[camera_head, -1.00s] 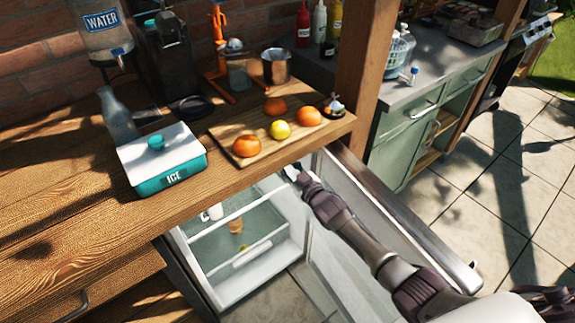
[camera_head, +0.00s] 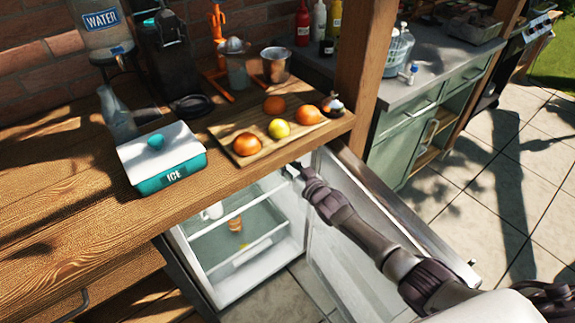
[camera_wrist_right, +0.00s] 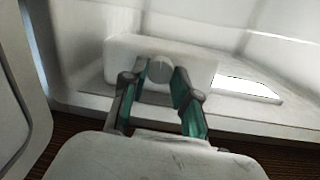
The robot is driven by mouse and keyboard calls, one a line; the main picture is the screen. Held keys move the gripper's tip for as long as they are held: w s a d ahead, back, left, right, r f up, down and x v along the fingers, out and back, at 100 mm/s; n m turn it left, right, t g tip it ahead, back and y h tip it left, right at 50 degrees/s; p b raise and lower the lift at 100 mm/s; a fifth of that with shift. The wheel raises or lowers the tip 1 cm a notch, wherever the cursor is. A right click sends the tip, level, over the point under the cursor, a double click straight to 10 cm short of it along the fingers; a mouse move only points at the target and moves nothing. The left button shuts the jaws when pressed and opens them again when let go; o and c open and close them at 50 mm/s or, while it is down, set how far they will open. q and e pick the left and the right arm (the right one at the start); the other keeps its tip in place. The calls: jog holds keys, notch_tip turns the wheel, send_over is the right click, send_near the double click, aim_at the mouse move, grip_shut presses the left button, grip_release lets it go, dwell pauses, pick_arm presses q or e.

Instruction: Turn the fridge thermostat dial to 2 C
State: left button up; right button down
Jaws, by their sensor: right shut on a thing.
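The fridge (camera_head: 233,284) stands open under the wooden counter, its door (camera_head: 350,262) swung out to the right. My right arm reaches in between the door and the counter edge, and the right gripper (camera_head: 295,172) is mostly hidden under the edge in the head view. In the right wrist view the thermostat dial (camera_wrist_right: 159,70) is a small round grey-white knob on a white housing (camera_wrist_right: 120,50). The fingers of my right gripper (camera_wrist_right: 160,82) stand on either side of the dial and are shut on it. The dial's markings cannot be read. My left gripper is not in view.
The counter overhangs the fridge. A teal ice box (camera_head: 163,160) and a board of fruit (camera_head: 222,133) stand on it. A wooden post (camera_head: 358,75) rises right of my gripper. A bright lit panel (camera_wrist_right: 245,87) lies right of the dial.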

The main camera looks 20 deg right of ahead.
jog(key=c, duration=1.2)
grip_release()
jog(key=shift+o, duration=0.2)
jog(key=shift+s, duration=0.1)
jog(key=v, duration=1.1)
jog(key=shift+s, duration=0.4)
jog(key=shift+d, duration=0.1)
